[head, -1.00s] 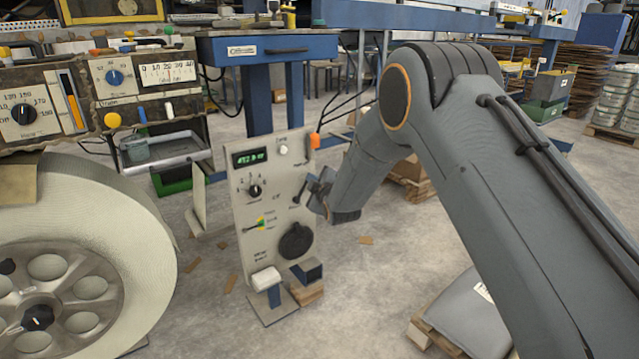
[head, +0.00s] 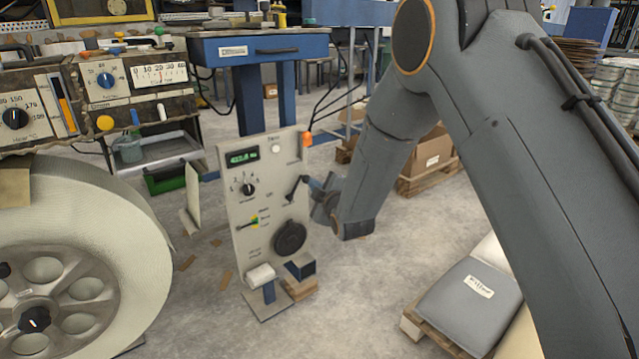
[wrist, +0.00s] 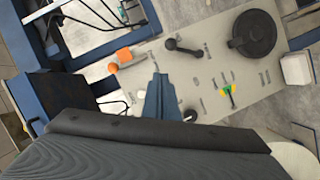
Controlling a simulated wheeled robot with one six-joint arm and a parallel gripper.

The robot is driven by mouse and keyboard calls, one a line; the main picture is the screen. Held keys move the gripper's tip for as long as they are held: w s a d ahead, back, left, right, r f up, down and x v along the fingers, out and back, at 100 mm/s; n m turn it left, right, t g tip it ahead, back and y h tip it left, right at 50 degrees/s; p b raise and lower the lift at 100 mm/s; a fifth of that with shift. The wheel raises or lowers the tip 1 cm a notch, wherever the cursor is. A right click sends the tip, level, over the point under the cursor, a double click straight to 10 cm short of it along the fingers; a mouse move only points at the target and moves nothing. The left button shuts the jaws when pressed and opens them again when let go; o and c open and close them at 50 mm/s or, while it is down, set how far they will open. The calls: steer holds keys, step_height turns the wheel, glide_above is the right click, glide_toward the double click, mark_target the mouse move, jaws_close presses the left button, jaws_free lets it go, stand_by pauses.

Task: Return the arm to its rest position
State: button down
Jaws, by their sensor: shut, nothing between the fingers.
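My arm reaches in from the right in the head view, bent at the elbow. My gripper (head: 318,192) is small there and sits in front of the right edge of the grey control panel (head: 236,208). In the wrist view my gripper (wrist: 160,78) shows as shut blue fingers with nothing held. The fingers point at the panel (wrist: 205,65), over the area between the orange knob and the black lever. Whether the fingertips touch the panel cannot be told.
The panel carries a black lever (wrist: 184,46), a round black knob (wrist: 254,34) and an orange knob (wrist: 122,56). A large white roll (head: 125,235) stands at the left. A pallet with a grey sack (head: 468,302) lies at lower right. A blue workbench (head: 258,48) stands behind.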

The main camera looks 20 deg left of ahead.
steer(key=s+d+r+m+g+h, duration=0.25)
steer(key=s+d+m, duration=0.2)
steer(key=d, duration=0.45)
steer(key=s+d+r+m+g+h, duration=0.25)
steer(key=s+d, duration=0.35)
steer(key=d, duration=0.3)
steer(key=s+d+r+m+g+h, duration=0.1)
steer(key=s+d+m+g, duration=0.2)
steer(key=s+d, duration=0.5)
steer(key=s+d+r+m+g+h, duration=0.1)
steer(key=s+d+m+g, duration=0.15)
steer(key=s, duration=1.05)
steer(key=s+d+r+m+g+h, duration=0.15)
steer(key=s+d+m, duration=0.25)
steer(key=s+d, duration=0.45)
steer(key=s+d+r+m+p, duration=0.1)
steer(key=d+r+m+p, duration=0.2)
steer(key=p, duration=1.5)
steer(key=shift+s+d+r+g+h+p, duration=0.35)
steer(key=shift+d+r, duration=1.85)
steer(key=shift+r, duration=1.4)
steer(key=shift+w+a, duration=0.15)
